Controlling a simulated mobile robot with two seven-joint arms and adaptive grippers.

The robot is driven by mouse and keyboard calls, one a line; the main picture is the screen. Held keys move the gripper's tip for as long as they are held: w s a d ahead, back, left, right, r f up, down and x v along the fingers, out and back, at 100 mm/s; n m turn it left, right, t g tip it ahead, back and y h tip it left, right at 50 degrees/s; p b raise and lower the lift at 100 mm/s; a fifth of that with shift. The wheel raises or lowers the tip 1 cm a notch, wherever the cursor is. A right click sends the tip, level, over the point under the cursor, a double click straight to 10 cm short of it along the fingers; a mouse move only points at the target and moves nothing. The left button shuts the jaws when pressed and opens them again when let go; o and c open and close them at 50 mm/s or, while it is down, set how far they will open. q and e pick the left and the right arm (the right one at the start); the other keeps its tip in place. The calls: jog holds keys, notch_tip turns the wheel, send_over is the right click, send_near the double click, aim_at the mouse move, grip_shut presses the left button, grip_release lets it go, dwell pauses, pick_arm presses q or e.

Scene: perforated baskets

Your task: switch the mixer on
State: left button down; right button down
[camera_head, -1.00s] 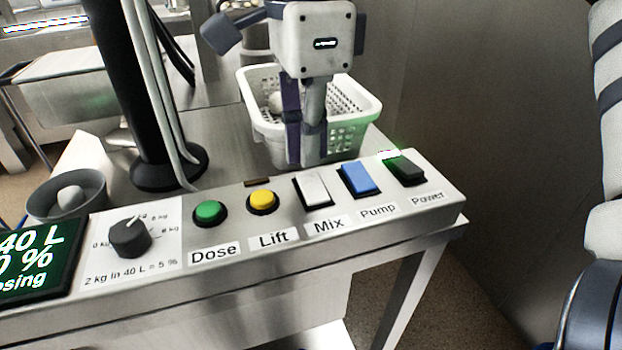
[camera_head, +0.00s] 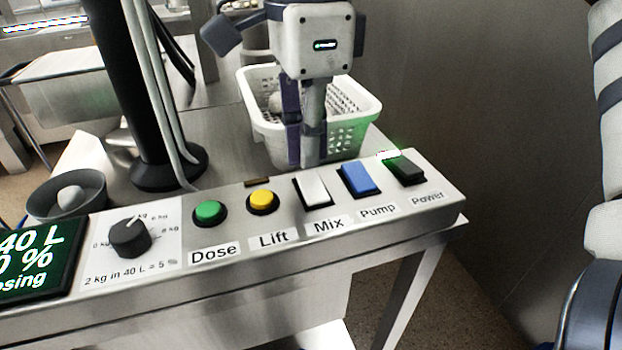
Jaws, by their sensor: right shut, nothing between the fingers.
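The mixer's switch is the white rocker (camera_head: 313,190) labelled Mix, on the sloped steel panel (camera_head: 234,270). It shows no light. My right gripper (camera_head: 303,162) points down behind the panel, just beyond and slightly left of the Mix rocker, in front of the white basket. Its fingers are together with nothing seen between them, and it appears apart from the rocker. My left gripper is not in view.
Green Dose (camera_head: 209,212) and yellow Lift (camera_head: 262,200) buttons sit left of Mix. The blue Pump rocker (camera_head: 359,178) and green-lit Power rocker (camera_head: 406,169) sit right. A dial (camera_head: 129,240), a screen (camera_head: 30,265) and a perforated basket (camera_head: 356,108) are also near.

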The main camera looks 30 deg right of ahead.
aim_at(309, 176)
jog(key=shift+f, duration=1.1)
dwell(0.3)
jog(key=shift+r, duration=3.5)
